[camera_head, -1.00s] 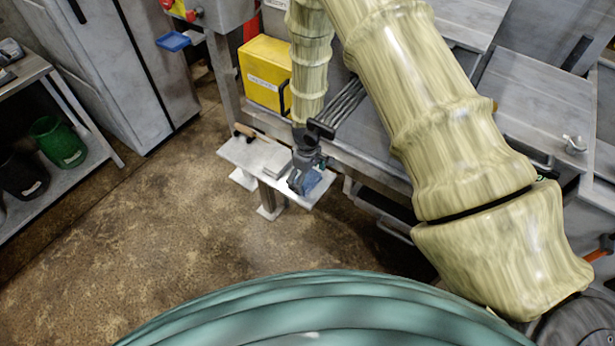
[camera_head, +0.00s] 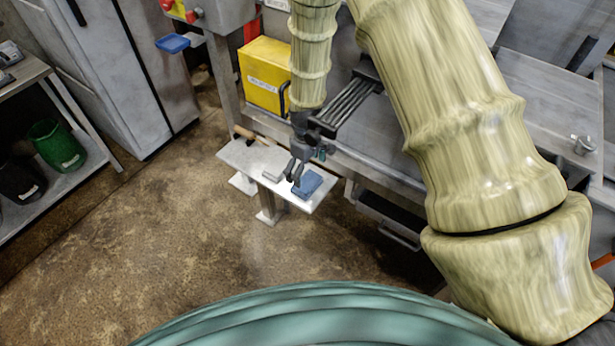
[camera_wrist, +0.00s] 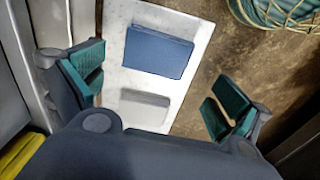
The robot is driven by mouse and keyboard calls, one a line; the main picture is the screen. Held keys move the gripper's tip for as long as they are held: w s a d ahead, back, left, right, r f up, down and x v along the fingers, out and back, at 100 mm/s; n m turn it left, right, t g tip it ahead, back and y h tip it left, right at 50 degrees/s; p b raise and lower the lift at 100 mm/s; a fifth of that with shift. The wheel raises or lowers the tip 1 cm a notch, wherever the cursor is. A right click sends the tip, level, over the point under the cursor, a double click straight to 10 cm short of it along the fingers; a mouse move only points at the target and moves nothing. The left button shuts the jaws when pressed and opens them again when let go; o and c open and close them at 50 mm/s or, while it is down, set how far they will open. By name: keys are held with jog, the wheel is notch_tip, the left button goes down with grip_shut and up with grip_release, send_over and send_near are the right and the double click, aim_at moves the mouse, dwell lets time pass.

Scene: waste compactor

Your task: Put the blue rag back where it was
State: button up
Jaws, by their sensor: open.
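The blue rag (camera_head: 307,185) lies as a flat folded block on the right part of a small white shelf (camera_head: 240,155). It also shows in the wrist view (camera_wrist: 158,52), near the top of the shelf, fully uncovered. My gripper (camera_head: 293,172) is above the shelf, just left of the rag. In the wrist view my gripper (camera_wrist: 158,95) has its two green-padded fingers wide apart, with nothing between the pads. The rag is beyond the fingertips and not touched by them.
A light grey block (camera_head: 273,172) lies beside the rag, also seen in the wrist view (camera_wrist: 144,106). A wooden-handled tool (camera_head: 246,133) lies at the shelf's back left. A yellow box (camera_head: 264,75) and the grey machine stand behind. The floor in front is clear.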

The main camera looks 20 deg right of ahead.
aim_at(306, 183)
jog(key=shift+r+b, duration=0.45)
jog(key=shift+r, duration=2)
